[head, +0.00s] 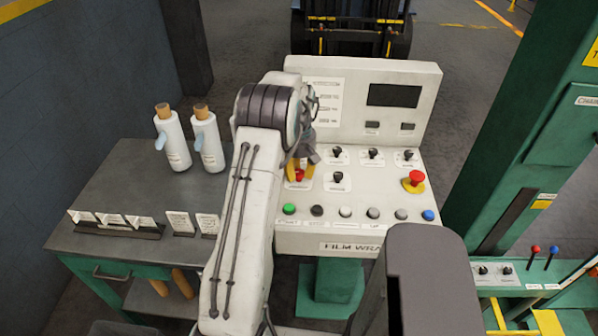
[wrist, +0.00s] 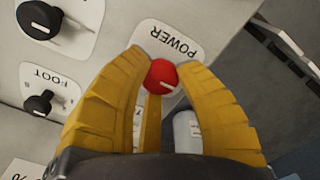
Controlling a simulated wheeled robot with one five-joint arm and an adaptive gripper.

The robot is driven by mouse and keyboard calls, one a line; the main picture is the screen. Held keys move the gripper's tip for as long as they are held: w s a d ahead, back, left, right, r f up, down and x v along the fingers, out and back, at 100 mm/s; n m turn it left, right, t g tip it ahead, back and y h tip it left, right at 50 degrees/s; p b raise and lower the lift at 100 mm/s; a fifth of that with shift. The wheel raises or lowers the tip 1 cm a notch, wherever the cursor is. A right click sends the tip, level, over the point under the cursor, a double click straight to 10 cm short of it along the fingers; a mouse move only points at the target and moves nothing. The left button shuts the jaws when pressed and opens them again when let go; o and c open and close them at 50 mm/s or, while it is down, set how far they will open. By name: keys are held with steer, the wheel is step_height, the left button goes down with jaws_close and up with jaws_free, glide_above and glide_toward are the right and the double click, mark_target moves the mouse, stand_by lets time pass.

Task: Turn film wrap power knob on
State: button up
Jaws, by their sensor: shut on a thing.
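The film wrap power knob (wrist: 161,76) is a red knob with a pale mark, beside the label POWER in the wrist view. In the head view my gripper (head: 300,170) reaches down to the panel, and my arm covers the panel's left edge.
Other black knobs (head: 338,178) sit right of the power knob. A red emergency button (head: 414,181) is at the panel's right. A row of coloured buttons, with a green one (head: 289,209) at left, runs along the front. Bottles (head: 173,140) stand on the left table.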

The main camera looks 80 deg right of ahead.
steer(key=shift+f, duration=0.15)
jaws_close()
steer(key=m+b, duration=0.1)
steer(key=m, duration=0.2)
steer(key=shift+m, duration=0.4)
steer(key=m, duration=0.5)
steer(key=shift+a+b, duration=0.1)
steer(key=shift+b, duration=0.2)
steer(key=m, duration=0.5)
steer(key=shift+m, duration=2.1)
steer(key=o, duration=1.2)
jaws_free()
